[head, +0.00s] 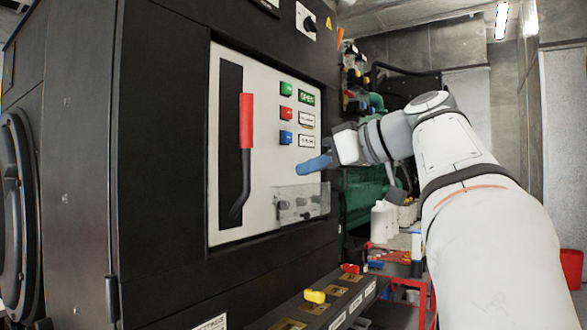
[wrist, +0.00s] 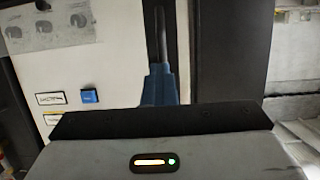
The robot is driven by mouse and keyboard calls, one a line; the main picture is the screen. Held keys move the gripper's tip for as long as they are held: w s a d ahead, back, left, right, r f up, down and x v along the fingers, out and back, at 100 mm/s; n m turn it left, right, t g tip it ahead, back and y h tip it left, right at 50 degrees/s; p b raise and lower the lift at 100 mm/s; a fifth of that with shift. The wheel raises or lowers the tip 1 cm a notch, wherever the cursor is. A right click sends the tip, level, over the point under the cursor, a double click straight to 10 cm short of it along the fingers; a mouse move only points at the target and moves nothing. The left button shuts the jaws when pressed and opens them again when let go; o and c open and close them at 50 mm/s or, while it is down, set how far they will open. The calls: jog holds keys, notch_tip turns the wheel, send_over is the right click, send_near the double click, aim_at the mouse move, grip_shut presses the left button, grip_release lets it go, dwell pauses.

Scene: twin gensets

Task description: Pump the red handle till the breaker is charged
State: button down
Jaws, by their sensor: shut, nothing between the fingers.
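The red handle (head: 246,121) is the grip of a dark lever standing upright in a black slot on the left of the pale breaker panel (head: 263,81). The lever's dark shaft bends at its lower end. My gripper (head: 303,168), with blue fingers, is shut and empty. It is in front of the panel, right of the handle and apart from it in the head view. In the wrist view the shut fingers (wrist: 158,72) point toward the slot, where a dark shaft (wrist: 161,35) shows beyond them. The red grip is not visible there.
Green, red and blue buttons (head: 286,114) with label windows sit right of the slot; the green one reads OPEN. A clear cover (head: 302,204) sticks out below them. A ledge with yellow (head: 314,296) and red knobs runs below. White bottles (head: 379,222) stand behind my arm.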

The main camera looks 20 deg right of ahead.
jog(key=shift+s+d+f+b, duration=0.25)
jog(key=shift+s+f+b, duration=0.1)
jog(key=shift+f, duration=0.25)
jog(key=shift+s+d+f+b, duration=0.25)
jog(key=shift+s+f, duration=0.1)
jog(key=shift+f, duration=0.25)
jog(key=s+d+f+b, duration=0.6)
jog(key=s+d, duration=0.3)
jog(key=s, duration=0.4)
jog(key=shift+s+d+f+b, duration=0.15)
jog(key=shift+d+f+b, duration=0.2)
jog(key=shift+f, duration=0.45)
jog(key=c, duration=1)
grip_release()
jog(key=shift+r, duration=0.1)
